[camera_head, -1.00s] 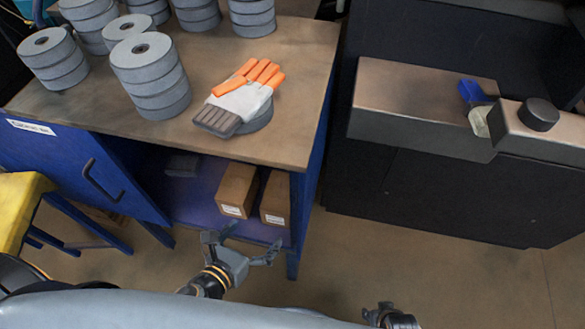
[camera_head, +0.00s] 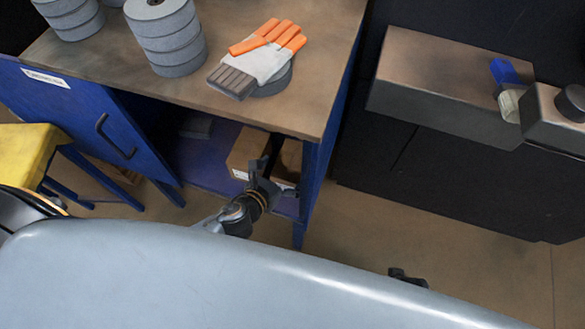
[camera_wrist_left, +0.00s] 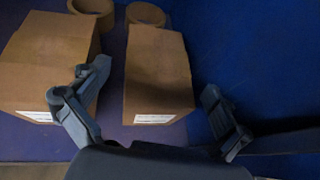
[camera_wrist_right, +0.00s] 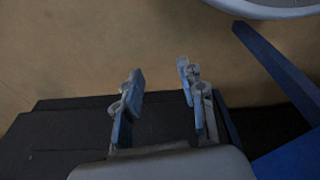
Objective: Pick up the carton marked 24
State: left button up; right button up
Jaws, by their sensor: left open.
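Two brown cartons with white labels lie side by side on the blue shelf under the bench; the label numbers are too small to read. The left carton (camera_head: 246,150) also shows in the left wrist view (camera_wrist_left: 40,75). The right carton (camera_head: 289,158) is partly hidden by my left gripper (camera_head: 267,178) in the head view. In the left wrist view my left gripper (camera_wrist_left: 155,82) is open, its fingers either side of the right carton (camera_wrist_left: 157,75), with no visible grip. My right gripper (camera_wrist_right: 160,78) is open and empty, away from the cartons.
Tape rolls (camera_wrist_left: 146,14) sit behind the cartons. The blue cabinet wall (camera_wrist_left: 250,60) stands close right of them. The bench top (camera_head: 200,95) overhangs the shelf, bearing stacked discs (camera_head: 165,40) and a glove (camera_head: 262,60). A yellow stool (camera_head: 25,150) stands at left.

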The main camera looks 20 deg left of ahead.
pick_arm(q)
jog(key=shift+x, duration=1.35)
jog(key=c, duration=1.7)
jog(key=shift+o, duration=0.2)
jog(key=shift+r, duration=0.1)
pick_arm(e)
jog(key=shift+w+r, duration=0.4)
jog(key=shift+r, duration=0.4)
pick_arm(q)
jog(key=shift+r, duration=0.2)
